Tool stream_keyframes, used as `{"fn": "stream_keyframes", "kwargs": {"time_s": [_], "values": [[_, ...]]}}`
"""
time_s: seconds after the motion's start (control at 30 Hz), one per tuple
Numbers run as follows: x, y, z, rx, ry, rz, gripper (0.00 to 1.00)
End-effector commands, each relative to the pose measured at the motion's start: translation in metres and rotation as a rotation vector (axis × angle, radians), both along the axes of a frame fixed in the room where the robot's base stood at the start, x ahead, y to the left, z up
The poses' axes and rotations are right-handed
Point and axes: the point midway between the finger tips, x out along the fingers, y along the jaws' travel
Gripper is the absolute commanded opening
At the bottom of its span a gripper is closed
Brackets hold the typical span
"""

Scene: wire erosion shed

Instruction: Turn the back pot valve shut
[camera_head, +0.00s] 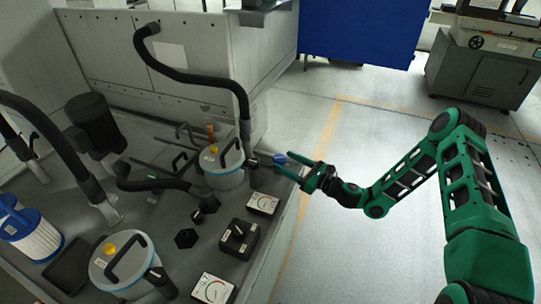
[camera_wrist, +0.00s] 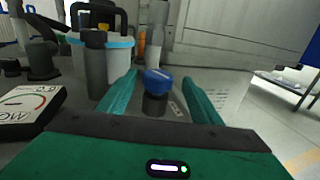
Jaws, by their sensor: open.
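The back pot (camera_head: 222,178), pale with a blue rim and a black handle on its lid, stands on the grey deck. It also shows at the upper left of the wrist view (camera_wrist: 119,56). A blue valve knob (camera_head: 280,158) on a dark stem is to the right of this pot. In the wrist view the blue knob (camera_wrist: 158,80) appears between my fingertips. My gripper (camera_head: 284,162) is open, its green fingers pointing left at the knob, one on each side in the picture. I cannot tell whether either finger touches it.
A dial gauge (camera_head: 262,203) and a black rotary switch box (camera_head: 239,240) sit near the deck's right edge. The front pot (camera_head: 125,268) and another gauge (camera_head: 213,289) are nearer. A black hose (camera_head: 195,79) arches to the back pot. Open floor (camera_head: 345,240) lies right.

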Motion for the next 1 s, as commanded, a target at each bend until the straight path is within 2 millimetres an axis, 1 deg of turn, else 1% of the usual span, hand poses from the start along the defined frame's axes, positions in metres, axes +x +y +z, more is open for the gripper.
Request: {"fn": "stream_keyframes", "kwargs": {"time_s": [0.03,0.2,0.4,0.6,0.87,0.97,1.0], "values": [[0.005,0.009,0.000,-0.003,-0.004,0.003,0.59],[0.023,0.033,0.000,-0.003,-0.004,0.003,0.59],[0.039,0.054,0.000,-0.003,-0.004,0.003,0.59],[0.046,0.062,0.000,-0.003,-0.003,0.002,0.59],[0.046,0.063,0.000,-0.003,-0.001,0.001,0.59],[0.046,0.063,0.000,-0.003,-0.001,0.002,0.37],[0.046,0.063,0.000,-0.003,-0.001,0.001,0.28]]}}
